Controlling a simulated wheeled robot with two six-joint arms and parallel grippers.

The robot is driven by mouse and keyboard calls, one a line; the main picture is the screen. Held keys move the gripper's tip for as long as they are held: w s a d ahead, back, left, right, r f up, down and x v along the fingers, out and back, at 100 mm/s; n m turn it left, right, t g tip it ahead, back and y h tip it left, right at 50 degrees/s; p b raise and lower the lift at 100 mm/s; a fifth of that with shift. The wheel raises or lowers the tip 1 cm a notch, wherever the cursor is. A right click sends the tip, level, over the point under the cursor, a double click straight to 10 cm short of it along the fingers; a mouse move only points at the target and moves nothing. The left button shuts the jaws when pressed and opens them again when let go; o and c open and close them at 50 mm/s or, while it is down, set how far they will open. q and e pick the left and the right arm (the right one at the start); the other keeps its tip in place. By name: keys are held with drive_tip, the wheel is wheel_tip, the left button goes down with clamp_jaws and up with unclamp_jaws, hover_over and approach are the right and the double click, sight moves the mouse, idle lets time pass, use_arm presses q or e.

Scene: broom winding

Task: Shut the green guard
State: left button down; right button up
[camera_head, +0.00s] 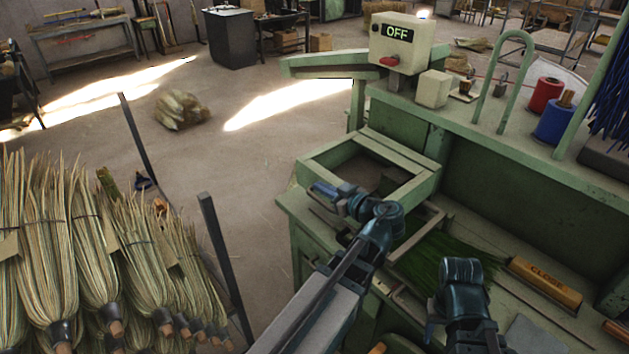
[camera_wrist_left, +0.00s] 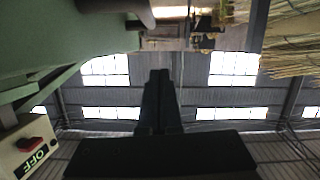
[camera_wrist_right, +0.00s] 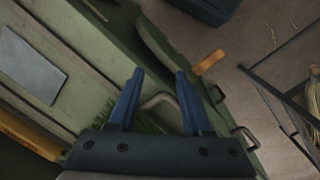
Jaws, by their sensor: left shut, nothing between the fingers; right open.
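The green guard (camera_head: 312,168) appears as an open rectangular frame standing out from the left end of the green bench machine in the head view. Its exact angle is hard to judge. My left gripper (camera_head: 322,190) is by the frame's near left side; whether it touches is unclear. Its fingers are together and empty in the left wrist view (camera_wrist_left: 160,75). My right gripper (camera_head: 455,290) is over the bench, close to dark green bristles (camera_head: 425,262). Its fingers are spread in the right wrist view (camera_wrist_right: 159,76), with a grey bent handle (camera_wrist_right: 158,100) showing between them.
A control box (camera_head: 400,45) reading OFF with a red button stands on the bench's back shelf. A block marked CLOSE (camera_head: 545,283) lies right of the bristles. Red (camera_head: 546,95) and blue (camera_head: 555,122) spools stand at right. Brooms (camera_head: 50,240) fill the left; floor beyond is mostly clear.

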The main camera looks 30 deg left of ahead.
use_arm(q)
drive_tip(key=v, duration=0.5)
drive_tip(key=shift+s+p, duration=0.1)
drive_tip(key=shift+p, duration=0.3)
drive_tip(key=s+d+f+m+g+h, duration=0.2)
drive_tip(key=s+d+f+m+h, duration=0.4)
drive_tip(key=d, duration=0.5)
drive_tip(key=s+d+f+m+g+h, duration=0.3)
drive_tip(key=s+d+f+m+h, duration=0.4)
drive_tip(key=d+f+m, duration=0.3)
drive_tip(key=m, duration=0.2)
drive_tip(key=shift+s+d+f+m+g, duration=0.2)
drive_tip(key=shift+d+f+m+g, duration=0.1)
drive_tip(key=shift+d+f, duration=0.1)
